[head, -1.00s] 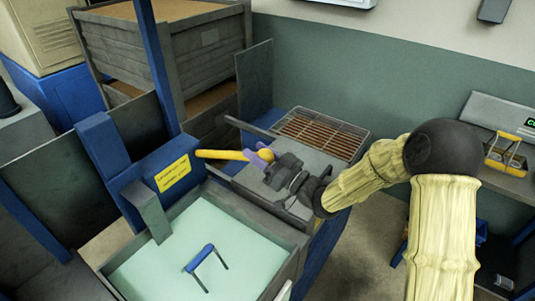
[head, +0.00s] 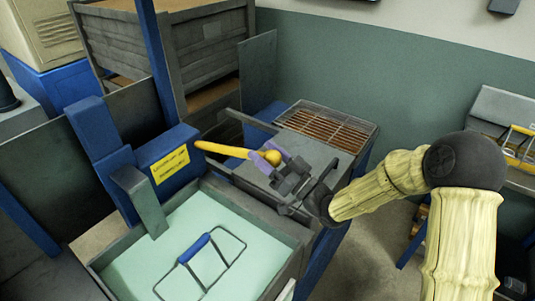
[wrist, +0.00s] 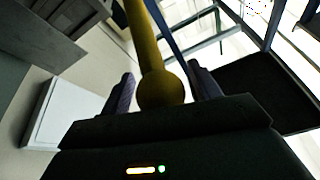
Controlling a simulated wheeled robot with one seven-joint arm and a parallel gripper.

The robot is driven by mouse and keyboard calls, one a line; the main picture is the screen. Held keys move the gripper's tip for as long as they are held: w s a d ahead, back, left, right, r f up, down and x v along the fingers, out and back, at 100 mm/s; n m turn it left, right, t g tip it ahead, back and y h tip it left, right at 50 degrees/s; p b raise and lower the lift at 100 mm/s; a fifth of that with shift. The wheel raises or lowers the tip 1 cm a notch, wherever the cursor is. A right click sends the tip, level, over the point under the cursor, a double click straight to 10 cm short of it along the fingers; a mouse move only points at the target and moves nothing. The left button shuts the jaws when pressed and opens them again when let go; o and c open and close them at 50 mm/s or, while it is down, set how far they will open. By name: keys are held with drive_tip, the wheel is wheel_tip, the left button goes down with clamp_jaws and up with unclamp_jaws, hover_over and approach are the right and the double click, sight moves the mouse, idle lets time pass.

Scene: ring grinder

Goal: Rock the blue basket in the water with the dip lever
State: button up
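The dip lever (head: 222,149) is a yellow rod with a round knob, sloping slightly down to the right from the blue housing. My gripper (head: 266,158) has its purple fingers on either side of the knob end and appears shut on it. In the wrist view the knob (wrist: 160,91) fills the gap between the two fingers. The basket (head: 240,258) shows as a dark wire rim with a blue handle (head: 193,248) at the surface of the pale green water (head: 160,262). Its lower part is hidden under the water.
The grey tank wall (head: 283,237) runs beside the water, just below my gripper. A grey bracket (head: 140,200) stands at its left edge. A rusty grate (head: 325,128) lies behind the gripper. A large crate (head: 175,55) stands at the back.

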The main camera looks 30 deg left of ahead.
drive_tip(key=shift+d, duration=0.1)
drive_tip(key=b+v, duration=0.3)
drive_tip(key=v, duration=1.4)
drive_tip(key=shift+s+f, duration=0.1)
